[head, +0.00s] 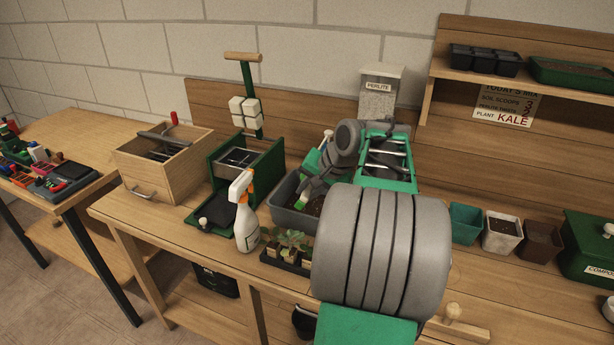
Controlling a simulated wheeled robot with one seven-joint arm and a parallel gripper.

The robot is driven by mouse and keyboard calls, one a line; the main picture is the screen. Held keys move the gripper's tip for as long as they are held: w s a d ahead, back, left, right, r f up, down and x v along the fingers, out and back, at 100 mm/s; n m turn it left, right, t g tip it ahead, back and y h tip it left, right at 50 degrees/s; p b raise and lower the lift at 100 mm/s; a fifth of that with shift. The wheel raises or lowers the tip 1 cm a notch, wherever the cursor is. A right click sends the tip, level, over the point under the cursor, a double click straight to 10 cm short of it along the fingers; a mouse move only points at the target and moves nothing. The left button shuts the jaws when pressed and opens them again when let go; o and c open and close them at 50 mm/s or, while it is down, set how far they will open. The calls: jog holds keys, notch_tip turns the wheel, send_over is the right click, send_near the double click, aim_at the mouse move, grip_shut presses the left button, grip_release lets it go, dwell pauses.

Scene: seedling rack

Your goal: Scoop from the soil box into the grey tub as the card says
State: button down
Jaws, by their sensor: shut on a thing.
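The grey tub (278,214) stands on the bench in the middle, with dark soil visible inside. My gripper (308,192) is over the tub, tilted downward and seen from behind. It is shut on what looks like the scoop; my wrist and arm cover most of it, and I cannot tell whether it carries soil. The card (506,106) on the back wall reads TODAY'S MIX, with lines for soil scoops, perlite twists and plant KALE.
A spray bottle (244,215) and a seedling tray (285,258) stand close to the tub. A green press (222,158) and a wooden box (165,160) are left. The perlite dispenser (379,98) is behind; pots (502,232) and a compost box (590,245) are right.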

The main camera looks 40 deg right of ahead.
jog(key=m+t+y+p, duration=0.1)
jog(key=t+p, duration=0.1)
jog(key=p, duration=0.1)
jog(key=d+r+m+t+y+p, duration=0.1)
jog(key=t+p, duration=0.1)
jog(key=p, duration=0.1)
jog(key=d+m+t+y+p, duration=0.1)
jog(key=m+t+y+p, duration=0.1)
jog(key=p, duration=0.1)
jog(key=shift+s+r, duration=0.3)
jog(key=shift+s, duration=0.1)
